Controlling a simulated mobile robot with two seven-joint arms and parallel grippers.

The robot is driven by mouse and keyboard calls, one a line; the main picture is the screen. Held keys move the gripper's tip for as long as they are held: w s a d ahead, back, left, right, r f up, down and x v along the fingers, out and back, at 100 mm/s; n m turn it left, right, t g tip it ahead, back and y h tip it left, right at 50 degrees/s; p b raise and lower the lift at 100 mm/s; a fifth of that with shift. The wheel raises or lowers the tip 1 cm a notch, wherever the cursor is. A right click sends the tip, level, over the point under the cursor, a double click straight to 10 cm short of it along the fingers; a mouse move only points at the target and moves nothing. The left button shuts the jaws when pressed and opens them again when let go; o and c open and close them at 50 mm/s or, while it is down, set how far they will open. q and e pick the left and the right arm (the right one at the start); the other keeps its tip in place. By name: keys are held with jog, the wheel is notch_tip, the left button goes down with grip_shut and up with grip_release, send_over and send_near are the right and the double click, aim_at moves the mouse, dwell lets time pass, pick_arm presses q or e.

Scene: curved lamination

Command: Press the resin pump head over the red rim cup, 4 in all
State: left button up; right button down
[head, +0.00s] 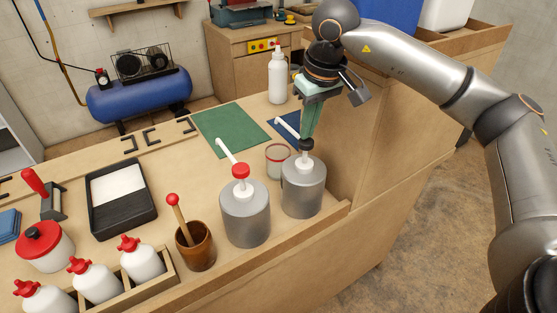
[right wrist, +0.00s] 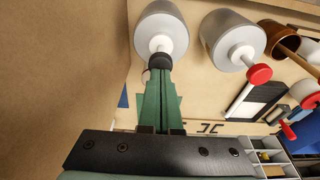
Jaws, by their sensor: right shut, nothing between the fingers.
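Two grey pump canisters stand near the bench's front right. The right canister (head: 302,190) has a black pump head (head: 305,144), and its white spout points back left. The left canister (head: 245,215) has a red pump head (head: 240,171). The clear red rim cup (head: 277,160) stands behind and between them, below the black-headed pump's spout. My right gripper (head: 307,136) is shut and empty, with green fingers pointing down at the black head. The right wrist view shows its fingertips (right wrist: 160,76) at the black head (right wrist: 160,61); contact is unclear. My left gripper is out of view.
A wooden wall rises close right of the black-headed canister. A wooden pot (head: 196,247) with a red-knobbed stick stands left of the canisters. A white bottle (head: 278,80) stands behind. A green mat (head: 230,128) and black tray (head: 121,215) lie to the left.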

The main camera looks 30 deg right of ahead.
aim_at(307, 141)
jog(key=shift+f, duration=0.1)
jog(key=shift+f+b, duration=1.35)
jog(key=shift+f, duration=0.4)
jog(key=shift+r+p, duration=1.6)
jog(key=shift+r, duration=0.3)
jog(key=shift+f, duration=0.2)
jog(key=shift+f+b, duration=1.35)
jog(key=shift+f, duration=0.25)
jog(key=shift+r+p, duration=0.55)
jog(key=shift+r, duration=0.1)
jog(key=shift+r+p, duration=0.9)
jog(key=shift+r, duration=0.3)
